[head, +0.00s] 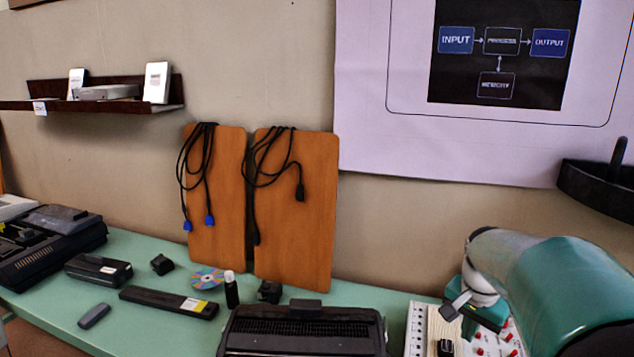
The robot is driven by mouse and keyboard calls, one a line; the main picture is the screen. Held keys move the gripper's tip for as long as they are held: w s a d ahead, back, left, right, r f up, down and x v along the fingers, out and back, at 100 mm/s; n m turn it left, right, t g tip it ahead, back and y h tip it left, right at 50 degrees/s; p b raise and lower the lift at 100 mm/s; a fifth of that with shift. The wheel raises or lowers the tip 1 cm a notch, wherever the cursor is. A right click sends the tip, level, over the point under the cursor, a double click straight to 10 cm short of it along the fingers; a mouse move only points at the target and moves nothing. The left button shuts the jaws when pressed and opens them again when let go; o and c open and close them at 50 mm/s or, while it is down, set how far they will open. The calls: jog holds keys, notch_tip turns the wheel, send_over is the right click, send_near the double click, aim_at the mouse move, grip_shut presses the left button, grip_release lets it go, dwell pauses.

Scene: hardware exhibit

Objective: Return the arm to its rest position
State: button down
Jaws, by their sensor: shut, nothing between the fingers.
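My arm comes in from the right edge as a large teal and white link, bent down at a white joint. My gripper (454,306) is at its lower left end, small and partly hidden by the arm. It is shut with nothing in it. It shows in front of a white panel board (416,335) with red and black parts at the table's right; I cannot tell the gap between them.
A green table (150,325) holds a black typewriter-like machine (302,332), a black bar (168,302), a disc (207,279) and a small bottle (231,290). Wooden boards (300,235) with cables lean on the wall. A dark wall holder (598,190) is above my arm.

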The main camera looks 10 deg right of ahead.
jog(key=s+a+r+n+t, duration=0.1)
jog(key=s+a+n, duration=0.2)
jog(key=a, duration=0.5)
jog(key=s+a+r+n+t+y, duration=0.1)
jog(key=s+a+n, duration=0.3)
jog(key=a, duration=0.4)
jog(key=s+a+r+n+t, duration=0.2)
jog(key=s+a+n, duration=0.2)
jog(key=a, duration=0.4)
jog(key=shift+a+r+n, duration=0.35)
jog(key=shift+n, duration=0.15)
